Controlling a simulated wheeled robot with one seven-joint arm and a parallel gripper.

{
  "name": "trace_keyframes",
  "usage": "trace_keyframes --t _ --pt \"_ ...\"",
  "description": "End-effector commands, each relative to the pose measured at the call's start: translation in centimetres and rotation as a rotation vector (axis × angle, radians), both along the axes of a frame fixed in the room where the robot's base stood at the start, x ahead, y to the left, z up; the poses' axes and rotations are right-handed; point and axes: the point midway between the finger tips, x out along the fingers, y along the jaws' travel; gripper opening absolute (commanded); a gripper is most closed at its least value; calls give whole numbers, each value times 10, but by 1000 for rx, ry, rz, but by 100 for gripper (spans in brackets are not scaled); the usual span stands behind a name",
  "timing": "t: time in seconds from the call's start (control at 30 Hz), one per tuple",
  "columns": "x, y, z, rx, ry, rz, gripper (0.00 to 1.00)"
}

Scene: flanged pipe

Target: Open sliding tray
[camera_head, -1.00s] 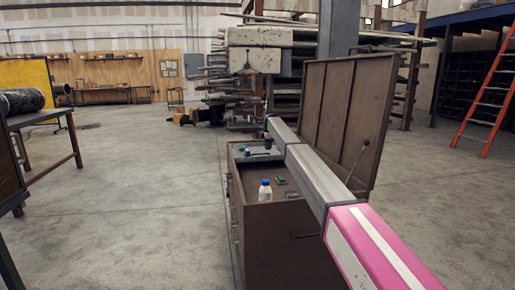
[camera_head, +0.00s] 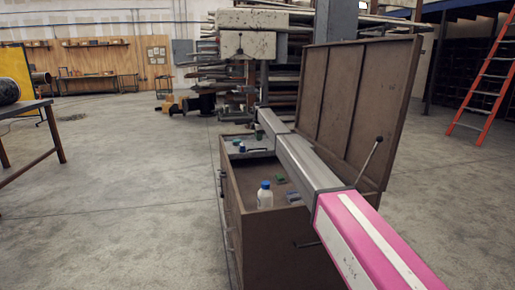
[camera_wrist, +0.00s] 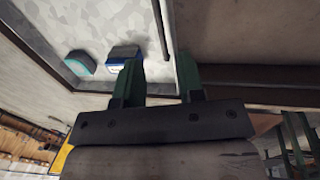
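The light grey sliding tray (camera_head: 262,152) sits at the far end of the open brown tool chest (camera_head: 285,235). In the wrist view the tray (camera_wrist: 105,22) fills the upper left, with its side wall running down between my fingers. My gripper (camera_wrist: 158,82) has two green fingers set apart, one on the tray's inner side and one on the outer side of that wall. The right finger is close to the wall; contact cannot be told. In the head view my gripper (camera_head: 259,132) is small and partly hidden by my arm.
A teal item (camera_wrist: 80,63) and a blue-and-dark item (camera_wrist: 123,56) lie in the tray. A white bottle with a blue cap (camera_head: 265,196) and small green and grey items stand in the chest. The raised lid (camera_head: 355,110) rises on the right. Open floor lies left.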

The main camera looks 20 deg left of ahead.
Motion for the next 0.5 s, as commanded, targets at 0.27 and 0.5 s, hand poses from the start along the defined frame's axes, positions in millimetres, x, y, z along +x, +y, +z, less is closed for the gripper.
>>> trace_keyframes --t 0.27,0.5 --pt "9 5 -50 -1 2 0 36" --pt "13 8 -74 0 0 0 36"
